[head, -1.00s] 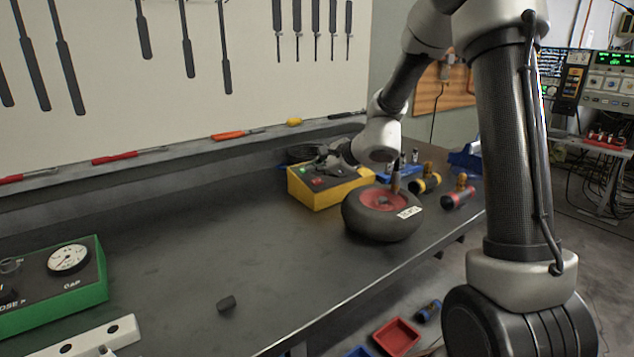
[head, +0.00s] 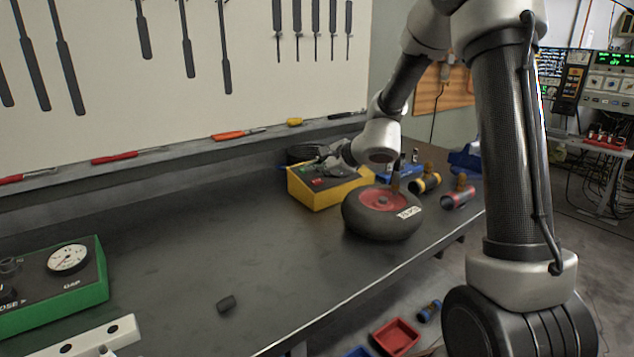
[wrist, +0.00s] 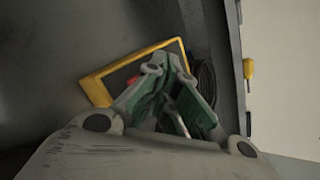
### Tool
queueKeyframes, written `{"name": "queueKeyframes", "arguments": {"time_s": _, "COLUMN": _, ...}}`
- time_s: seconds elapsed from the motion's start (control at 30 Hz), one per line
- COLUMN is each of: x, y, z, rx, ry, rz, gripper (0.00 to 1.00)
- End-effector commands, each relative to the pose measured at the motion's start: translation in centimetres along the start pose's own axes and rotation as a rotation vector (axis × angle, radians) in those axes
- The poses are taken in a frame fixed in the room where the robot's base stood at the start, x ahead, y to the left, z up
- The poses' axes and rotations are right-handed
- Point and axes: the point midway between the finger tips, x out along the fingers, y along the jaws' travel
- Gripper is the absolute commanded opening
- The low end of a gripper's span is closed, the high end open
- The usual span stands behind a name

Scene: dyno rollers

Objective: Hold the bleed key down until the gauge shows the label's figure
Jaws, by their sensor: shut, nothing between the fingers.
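A yellow box (head: 345,190) with a dark top stands at the back of the bench. Its red button (head: 318,183) shows beside my gripper, and it also shows in the wrist view (wrist: 133,80). My gripper (head: 322,171) is shut and empty over the box; in the wrist view its green-padded fingers (wrist: 172,95) cover part of the box. I cannot tell whether they touch it. A round white gauge (head: 68,258) sits on the green box (head: 75,303) at the left; its reading is too small to tell. A white label (head: 409,213) on the tyre (head: 382,225) is unreadable. No key is clearly identifiable.
The red-hubbed tyre stands in front of the yellow box, near the bench edge. Cylinders with brass tops (head: 425,182) are to its right. The middle of the bench (head: 215,235) is clear.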

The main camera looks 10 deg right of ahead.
Motion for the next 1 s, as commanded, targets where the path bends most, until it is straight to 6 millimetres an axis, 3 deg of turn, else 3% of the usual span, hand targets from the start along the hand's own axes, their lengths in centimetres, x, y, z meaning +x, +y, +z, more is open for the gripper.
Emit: {"name": "queueKeyframes", "arguments": {"time_s": 1.0, "x": 0.57, "y": 0.42, "z": -0.42, "rx": 0.0, "ry": 0.0, "rz": 0.0, "gripper": 0.0}}
